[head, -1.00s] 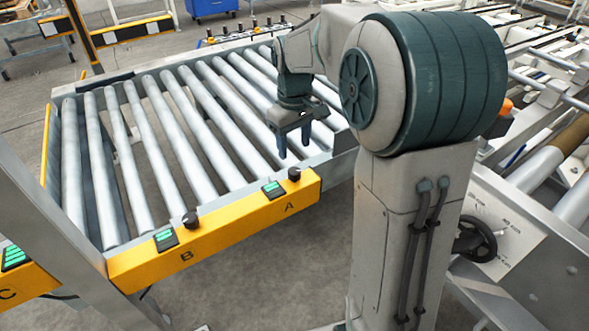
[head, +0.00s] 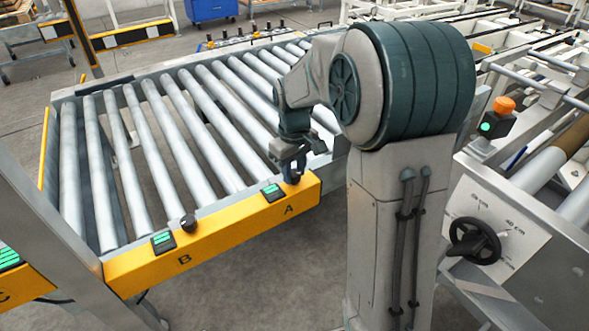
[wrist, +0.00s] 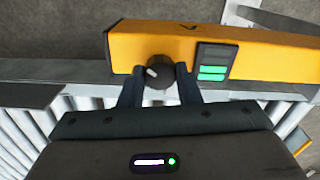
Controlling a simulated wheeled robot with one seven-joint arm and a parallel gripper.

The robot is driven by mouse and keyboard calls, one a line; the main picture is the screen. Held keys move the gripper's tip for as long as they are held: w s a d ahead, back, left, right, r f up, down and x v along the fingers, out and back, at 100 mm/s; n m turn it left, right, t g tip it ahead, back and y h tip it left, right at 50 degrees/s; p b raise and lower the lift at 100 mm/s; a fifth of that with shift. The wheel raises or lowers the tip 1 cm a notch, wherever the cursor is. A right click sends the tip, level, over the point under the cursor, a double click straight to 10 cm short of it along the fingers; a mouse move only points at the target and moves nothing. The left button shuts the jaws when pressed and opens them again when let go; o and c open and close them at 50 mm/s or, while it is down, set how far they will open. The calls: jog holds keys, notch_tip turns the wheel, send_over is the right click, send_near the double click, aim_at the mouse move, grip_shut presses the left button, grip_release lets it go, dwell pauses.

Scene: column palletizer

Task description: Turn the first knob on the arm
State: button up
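The dark round knob (wrist: 158,72) with a pale pointer mark sits on the yellow bar (wrist: 270,58), left of a green-lit display (wrist: 213,62) in the wrist view. My gripper (wrist: 159,78) has its two fingers apart, one on each side of this knob; contact is too unclear to tell. A second dark knob (head: 188,223) stands near the B label, beside another green display (head: 163,241).
A roller conveyor (head: 195,70) lies behind the yellow bar. A metal post (head: 60,235) stands at left. At right are a black handwheel (head: 474,240) and an orange button (head: 503,105) on machinery. The floor (head: 240,285) before the bar is clear.

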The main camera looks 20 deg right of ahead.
jog(key=shift+r+n, duration=0.1)
jog(key=shift+n, duration=0.3)
jog(key=n+p, duration=0.3)
jog(key=n, duration=0.2)
jog(key=shift+n, duration=0.3)
jog(key=n+p, duration=0.1)
jog(key=n, duration=0.2)
jog(key=shift+r+p, duration=0.1)
jog(key=shift+p, duration=0.25)
jog(key=shift+n+p, duration=0.95)
jog(key=shift+n, duration=1.05)
jog(key=shift+w, duration=0.1)
jog(key=o, duration=1)
